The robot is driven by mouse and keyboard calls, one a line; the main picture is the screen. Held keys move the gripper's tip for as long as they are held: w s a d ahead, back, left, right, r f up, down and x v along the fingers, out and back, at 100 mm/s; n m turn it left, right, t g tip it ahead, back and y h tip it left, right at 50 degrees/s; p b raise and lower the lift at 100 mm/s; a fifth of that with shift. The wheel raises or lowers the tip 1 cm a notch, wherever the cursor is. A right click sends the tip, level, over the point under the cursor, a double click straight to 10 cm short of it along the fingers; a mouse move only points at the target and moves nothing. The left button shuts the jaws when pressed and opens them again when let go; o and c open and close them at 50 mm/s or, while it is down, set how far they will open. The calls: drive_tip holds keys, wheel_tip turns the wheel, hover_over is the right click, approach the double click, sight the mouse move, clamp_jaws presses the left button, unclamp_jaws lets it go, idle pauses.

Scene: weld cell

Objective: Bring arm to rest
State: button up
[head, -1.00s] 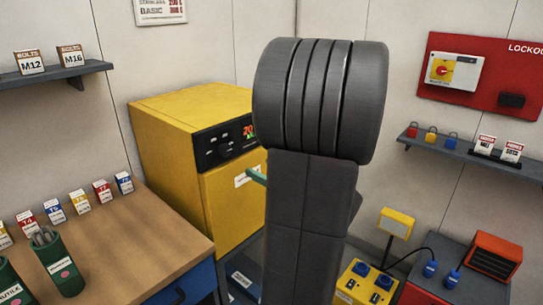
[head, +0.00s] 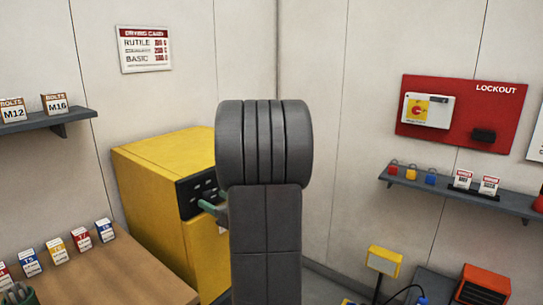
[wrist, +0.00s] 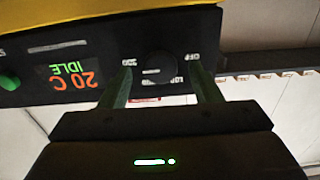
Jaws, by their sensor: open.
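My gripper (wrist: 160,90) is open in the wrist view, with its two green fingers spread apart and nothing seen between them. Beyond the fingertips is the black control panel (wrist: 80,70) of the yellow oven, with a round dark knob (wrist: 160,68) and a display (wrist: 75,78) reading 20 C and IDLE, upside down. I cannot tell how far the fingers are from the knob. In the head view my dark grey arm stands in the middle, and a green finger (head: 210,208) shows in front of the yellow oven (head: 150,190). The arm hides part of the oven.
A workbench (head: 110,275) with several small labelled boxes is at the lower left, below a shelf (head: 45,120) with bolt boxes. A red lockout board (head: 460,140) and a shelf (head: 520,210) with padlocks are at the right. An orange-red unit (head: 483,285) stands at the lower right.

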drive_tip(key=shift+x, duration=0.8)
drive_tip(key=b+v, duration=0.2)
drive_tip(key=v, duration=1.2)
drive_tip(key=p+x, duration=0.2)
drive_tip(key=x, duration=1.2)
drive_tip(key=shift+a, duration=0.15)
drive_tip(key=shift+w+f+n+b, duration=0.1)
drive_tip(key=shift+f+n+b, duration=0.15)
drive_tip(key=shift+n+b, duration=0.3)
drive_tip(key=shift+r+n+b, duration=0.1)
drive_tip(key=shift+n+b, duration=0.45)
drive_tip(key=shift+n, duration=0.5)
drive_tip(key=n+b, duration=0.2)
drive_tip(key=n, duration=0.2)
drive_tip(key=shift+n+b, duration=0.3)
drive_tip(key=shift+b, duration=0.1)
drive_tip(key=n+b, duration=0.2)
drive_tip(key=n, duration=0.2)
drive_tip(key=shift+n+b, duration=0.4)
drive_tip(key=shift+r+n+b, duration=0.1)
drive_tip(key=shift+n+b, duration=0.65)
drive_tip(key=shift+n, duration=0.85)
